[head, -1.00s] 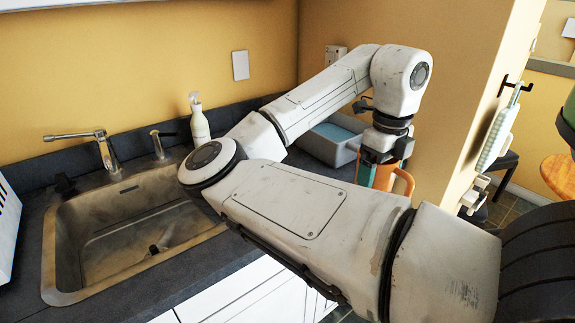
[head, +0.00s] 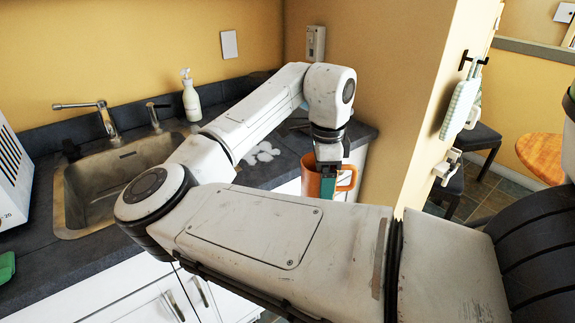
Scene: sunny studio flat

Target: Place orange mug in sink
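The orange mug (head: 346,180) hangs upright at the end of my arm, in front of the counter's right part, with its handle to the right. My gripper (head: 328,184) points down and is shut on the mug's wall. One teal finger pad shows against the mug's outside; the other finger is hidden. The mug's lower part is hidden behind my arm. The metal sink (head: 95,188) is set in the dark counter at the left. Its right part is covered by my arm's elbow, and the visible part of its basin looks empty.
A faucet (head: 105,122) stands behind the sink. A white soap bottle (head: 191,100) stands behind the sink's right end. White patches (head: 263,152) lie on the counter (head: 240,175) beside my forearm. A yellow wall (head: 410,90) stands right of the mug.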

